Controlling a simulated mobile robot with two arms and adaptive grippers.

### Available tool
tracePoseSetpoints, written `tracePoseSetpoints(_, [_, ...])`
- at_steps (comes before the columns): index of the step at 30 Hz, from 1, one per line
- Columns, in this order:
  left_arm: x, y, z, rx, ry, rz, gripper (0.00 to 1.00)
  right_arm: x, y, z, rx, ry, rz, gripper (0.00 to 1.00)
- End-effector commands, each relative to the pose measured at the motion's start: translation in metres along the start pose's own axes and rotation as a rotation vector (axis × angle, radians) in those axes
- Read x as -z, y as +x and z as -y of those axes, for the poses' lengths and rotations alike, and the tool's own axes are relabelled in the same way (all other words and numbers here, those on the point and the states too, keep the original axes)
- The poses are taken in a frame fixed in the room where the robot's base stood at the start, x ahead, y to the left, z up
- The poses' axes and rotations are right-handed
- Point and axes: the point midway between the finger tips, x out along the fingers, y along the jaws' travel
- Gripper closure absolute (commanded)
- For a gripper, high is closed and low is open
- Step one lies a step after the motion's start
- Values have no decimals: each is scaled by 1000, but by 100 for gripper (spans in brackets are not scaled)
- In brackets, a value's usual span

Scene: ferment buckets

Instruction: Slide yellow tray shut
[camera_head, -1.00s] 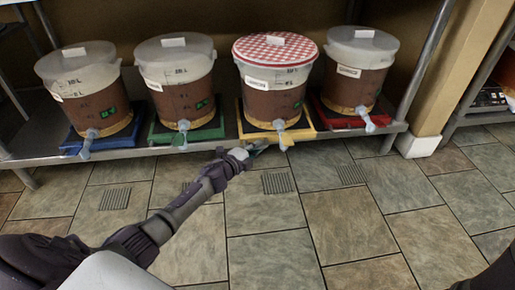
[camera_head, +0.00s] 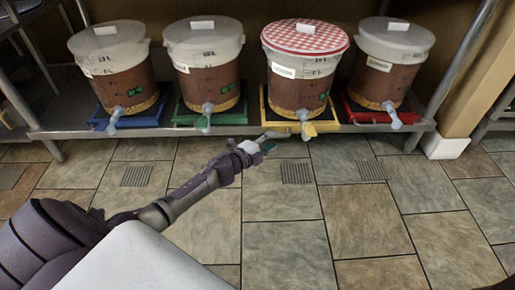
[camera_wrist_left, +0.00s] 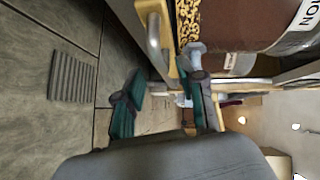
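The yellow tray (camera_head: 325,126) is on the low metal shelf, third from the left, under a brown bucket (camera_head: 297,92) with a red checkered lid. My left gripper (camera_head: 268,142) is just in front of the tray's front left part, empty. In the left wrist view its two teal fingers (camera_wrist_left: 162,75) are spread apart, with the yellow tray edge and a metal handle (camera_wrist_left: 153,32) just beyond them. I cannot tell whether they touch. My right gripper is out of view.
A blue tray (camera_head: 98,121), a green tray (camera_head: 183,117) and a red tray (camera_head: 370,116) stand beside it, each under a bucket with a spigot. A shelf post (camera_head: 455,75) stands at the right. The tiled floor in front is clear.

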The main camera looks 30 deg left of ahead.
Motion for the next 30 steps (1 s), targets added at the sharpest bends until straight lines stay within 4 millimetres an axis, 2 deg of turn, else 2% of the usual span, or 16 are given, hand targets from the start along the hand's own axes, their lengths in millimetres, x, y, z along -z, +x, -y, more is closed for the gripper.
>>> tracePoseSetpoints(3, [0, -27, -2, -3, 0, 0, 61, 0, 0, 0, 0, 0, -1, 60])
tracePoseSetpoints(9, [0, -58, -1, -1, 0, -1, 61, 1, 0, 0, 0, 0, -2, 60])
tracePoseSetpoints(15, [0, -71, 0, 0, 0, -1, 61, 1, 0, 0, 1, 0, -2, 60])
tracePoseSetpoints(23, [0, -72, 1, 1, 0, -1, 61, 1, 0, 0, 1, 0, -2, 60])
tracePoseSetpoints(30, [1, -71, 0, -2, 6, 6, 99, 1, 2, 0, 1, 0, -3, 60])
